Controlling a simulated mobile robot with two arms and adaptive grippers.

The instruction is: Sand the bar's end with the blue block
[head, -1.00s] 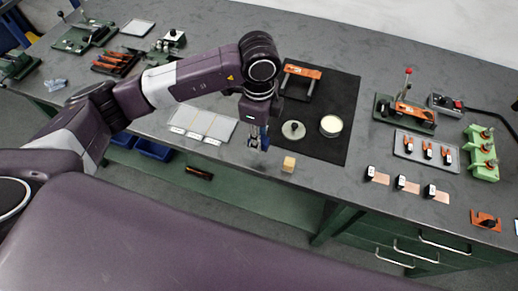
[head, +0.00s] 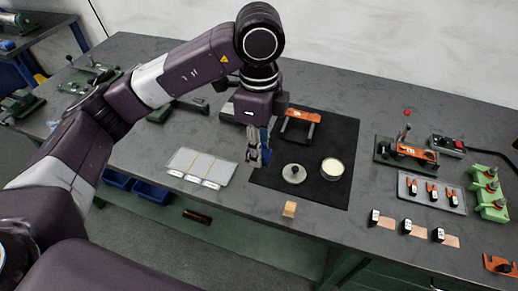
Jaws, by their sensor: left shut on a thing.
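My left gripper (head: 259,158) hangs fingers down over the bench, at the left edge of a black mat. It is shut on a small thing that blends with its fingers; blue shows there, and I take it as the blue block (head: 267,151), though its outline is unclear. It appears above the bench surface. No bar can be told for certain; an orange fixture with a lever (head: 408,152), right of the mat, is too small to show whether it holds one. My right gripper is not in view.
The black mat (head: 330,125) bears an orange frame tool (head: 300,116), a grey disc (head: 293,173) and a round tin (head: 332,168). A wooden block (head: 289,209) stands near the front edge. A white tray (head: 205,164) lies left, a grey tray (head: 432,205) and green rack (head: 488,190) right.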

